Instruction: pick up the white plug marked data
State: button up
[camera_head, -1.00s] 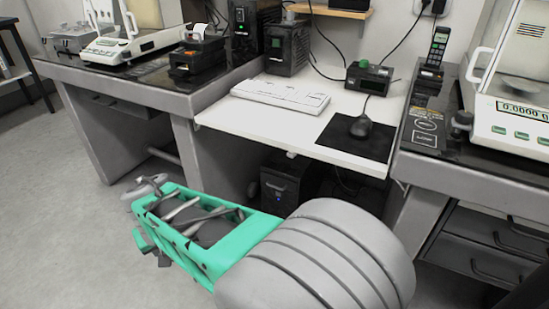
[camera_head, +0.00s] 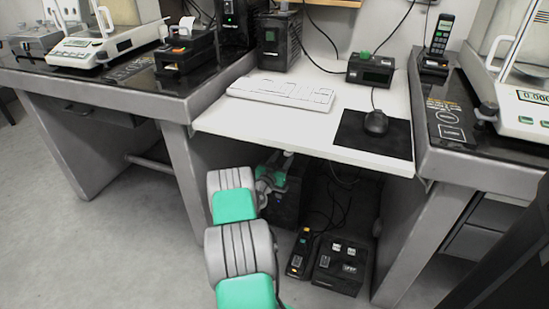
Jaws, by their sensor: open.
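A black box (camera_head: 325,277) stands on the floor under the desk. Small white pieces (camera_head: 343,249) show on its top, and a pale label (camera_head: 349,268) is near its right side. The lettering is too small to read, so I cannot tell which piece is the white plug marked data. My gripper (camera_head: 272,180) is under the desk edge, in front of the dark computer tower, above and left of the box and apart from it. It is small and partly hidden by my arm; it is open, and I see nothing held in it.
A black power strip (camera_head: 300,252) with an orange part lies left of the box. Dark cables hang behind it. The white desk top (camera_head: 290,120) with keyboard (camera_head: 282,93) and mouse (camera_head: 376,122) is overhead. Grey table legs (camera_head: 190,165) stand either side. The left floor is clear.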

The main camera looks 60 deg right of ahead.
aim_at(288, 153)
jog(key=shift+w+a, duration=0.15)
jog(key=shift+w, duration=0.15)
jog(key=d+b, duration=0.1)
jog(key=d, duration=0.1)
jog(key=d+b, duration=0.1)
jog(key=d, duration=0.1)
jog(key=d+b, duration=0.1)
jog(key=d, duration=0.1)
jog(key=shift+w+d+f, duration=0.15)
jog(key=shift+w+d, duration=0.2)
jog(key=shift+d, duration=0.55)
jog(key=shift+r, duration=0.2)
grip_shut()
